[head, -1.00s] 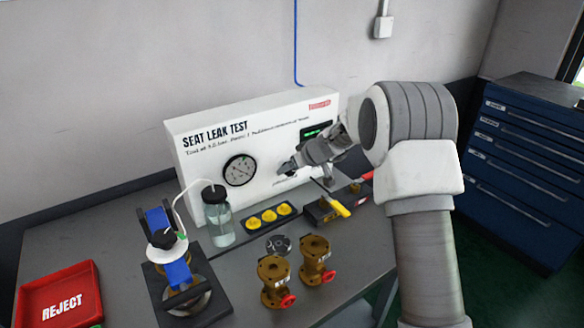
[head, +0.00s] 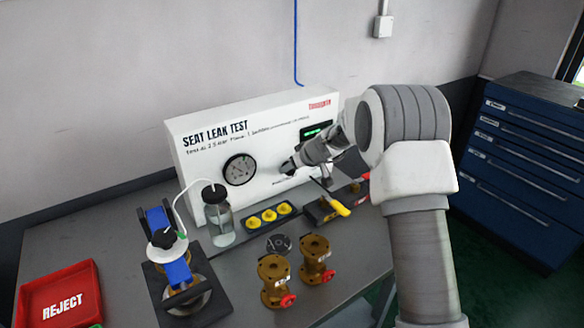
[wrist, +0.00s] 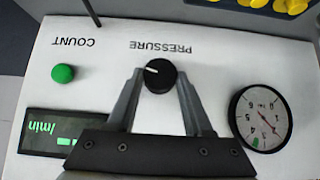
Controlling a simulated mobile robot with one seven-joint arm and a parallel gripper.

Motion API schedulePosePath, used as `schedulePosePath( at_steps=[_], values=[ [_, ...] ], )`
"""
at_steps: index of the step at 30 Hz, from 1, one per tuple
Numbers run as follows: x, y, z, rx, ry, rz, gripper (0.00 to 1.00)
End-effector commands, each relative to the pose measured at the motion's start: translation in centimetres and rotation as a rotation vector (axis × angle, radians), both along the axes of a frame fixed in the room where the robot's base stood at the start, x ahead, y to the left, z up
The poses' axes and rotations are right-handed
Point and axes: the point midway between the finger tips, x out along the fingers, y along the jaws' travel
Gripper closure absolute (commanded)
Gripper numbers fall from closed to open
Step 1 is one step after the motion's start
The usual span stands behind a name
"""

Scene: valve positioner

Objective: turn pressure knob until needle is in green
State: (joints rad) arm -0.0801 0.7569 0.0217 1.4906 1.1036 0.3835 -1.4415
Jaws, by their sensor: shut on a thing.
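The black pressure knob (wrist: 160,76) with a white pointer line sits on the white test panel (wrist: 215,60) under the upside-down word PRESSURE. My gripper (wrist: 160,80) has one finger on each side of the knob and is shut on it. In the head view my gripper (head: 289,168) is at the panel front and hides the knob. The round pressure gauge (wrist: 262,118) shows a thin red needle and a short green band (wrist: 255,142) at its edge. The needle tip appears beside the green band, apart from it. The gauge (head: 239,170) is left of my gripper in the head view.
A green COUNT button (wrist: 63,73) and a lit display (wrist: 55,133) are on the panel. A red reject tray (head: 60,295) is at left.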

Motion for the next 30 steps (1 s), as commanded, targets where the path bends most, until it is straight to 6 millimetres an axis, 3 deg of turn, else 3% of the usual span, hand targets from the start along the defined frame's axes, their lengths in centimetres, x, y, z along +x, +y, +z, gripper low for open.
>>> schedulePosePath(
  at_steps=[11,30],
  values=[
    [0.2,-0.4,-0.2,0.098,0.064,-0.001,1.00],
    [0.6,-1.1,-0.7,0.582,0.389,-0.003,1.00]
  ],
)
